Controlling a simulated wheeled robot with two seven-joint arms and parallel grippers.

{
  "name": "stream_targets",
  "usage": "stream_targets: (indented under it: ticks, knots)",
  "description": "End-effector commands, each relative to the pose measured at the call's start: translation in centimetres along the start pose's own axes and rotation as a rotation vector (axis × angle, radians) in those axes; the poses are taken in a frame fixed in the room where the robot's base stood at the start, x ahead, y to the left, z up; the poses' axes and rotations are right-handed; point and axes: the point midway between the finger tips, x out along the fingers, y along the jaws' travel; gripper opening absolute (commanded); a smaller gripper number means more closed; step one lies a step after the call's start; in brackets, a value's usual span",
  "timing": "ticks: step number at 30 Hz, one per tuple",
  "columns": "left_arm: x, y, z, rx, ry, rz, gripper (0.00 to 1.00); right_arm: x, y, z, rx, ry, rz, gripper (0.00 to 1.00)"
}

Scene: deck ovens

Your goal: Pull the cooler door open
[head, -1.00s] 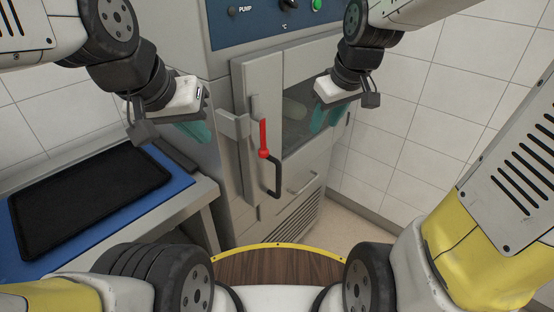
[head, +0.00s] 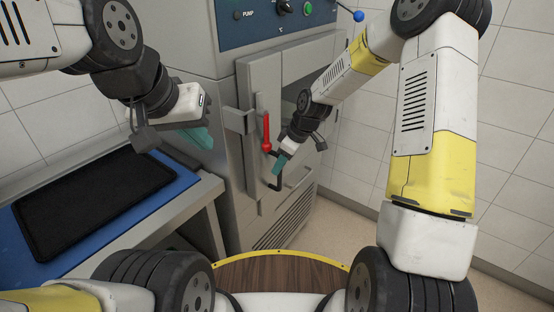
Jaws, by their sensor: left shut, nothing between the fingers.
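A black tray (head: 95,200) lies on a blue mat (head: 196,181) on the counter at left. A blue control panel (head: 262,18) is above the door. White tiled walls stand at right and left. Beige floor shows at lower right.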

Motion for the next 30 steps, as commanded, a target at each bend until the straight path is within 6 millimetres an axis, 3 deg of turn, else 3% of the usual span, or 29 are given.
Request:
stream_targets:
  ticks: [7, 18, 19, 24, 30]
  knots:
    - [0.0, 0.0, 0.0, 0.000, 0.000, 0.000, 0.00, 3.5, -0.1, 0.0, 0.001, -0.001, -0.001, 0.38]
    - [0.0, 0.0, 0.0, 0.000, 0.000, 0.000, 0.00, 4.3, 0.0, 0.0, 0.002, -0.001, 0.001, 0.38]
    - [0.0, 0.0, 0.0, 0.000, 0.000, 0.000, 0.00, 4.3, 0.0, 0.0, 0.002, -0.001, 0.001, 0.36]
    - [0.0, 0.0, 0.0, 0.000, 0.000, 0.000, 0.00, 4.3, 0.0, 0.0, 0.002, -0.001, 0.000, 0.03]
    - [0.0, 0.0, 0.0, 0.000, 0.000, 0.000, 0.00, 4.3, 0.0, 0.0, 0.002, -0.001, 0.001, 0.00]
